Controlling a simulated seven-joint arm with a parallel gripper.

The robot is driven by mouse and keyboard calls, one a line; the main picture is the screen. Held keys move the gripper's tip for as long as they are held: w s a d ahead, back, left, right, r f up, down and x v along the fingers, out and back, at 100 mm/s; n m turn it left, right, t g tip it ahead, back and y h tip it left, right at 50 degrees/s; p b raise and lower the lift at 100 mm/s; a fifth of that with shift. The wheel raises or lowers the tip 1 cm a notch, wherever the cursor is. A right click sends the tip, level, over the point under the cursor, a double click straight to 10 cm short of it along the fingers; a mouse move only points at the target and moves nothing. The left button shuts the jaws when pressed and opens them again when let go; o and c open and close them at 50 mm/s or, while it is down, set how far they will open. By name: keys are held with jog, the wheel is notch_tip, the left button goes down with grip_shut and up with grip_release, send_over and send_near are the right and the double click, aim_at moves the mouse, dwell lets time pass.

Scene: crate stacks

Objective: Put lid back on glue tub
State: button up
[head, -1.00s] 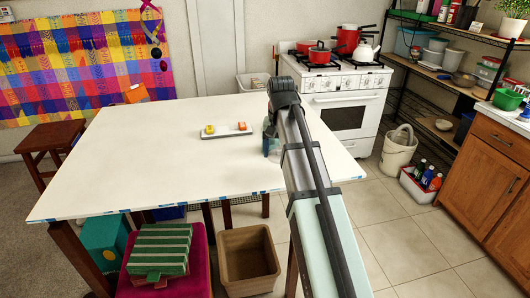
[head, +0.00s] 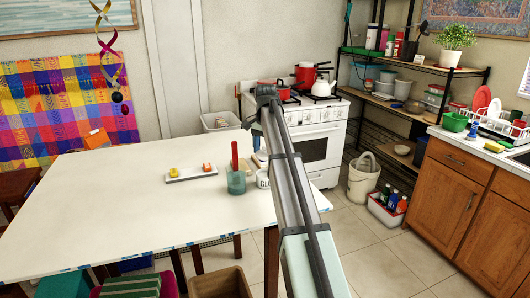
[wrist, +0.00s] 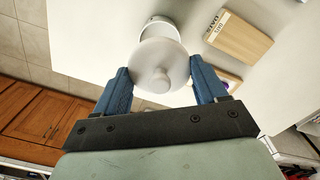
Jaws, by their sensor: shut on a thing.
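In the wrist view, my gripper (wrist: 160,68) has its two blue fingers on either side of a round, pale lid (wrist: 152,62) with a knob and is shut on it. A white tub (wrist: 163,27) stands just beyond the lid and is partly hidden by it. I cannot tell from this angle whether the lid touches the tub. In the head view, the white glue tub (head: 263,181) with dark letters stands near the table's right edge, partly behind my arm. My gripper's fingers and the lid are hidden there.
A green cup (head: 236,183) with a red-handled tool stands just left of the tub. A small tray (head: 190,173) with yellow and orange pieces lies farther left. A wooden block with lettering (wrist: 237,40) lies near the tub.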

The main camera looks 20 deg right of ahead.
jog(key=shift+f, duration=0.15)
jog(key=shift+f, duration=3)
jog(key=shift+f, duration=0.15)
jog(key=o, duration=1.1)
jog(key=shift+r, duration=3.5)
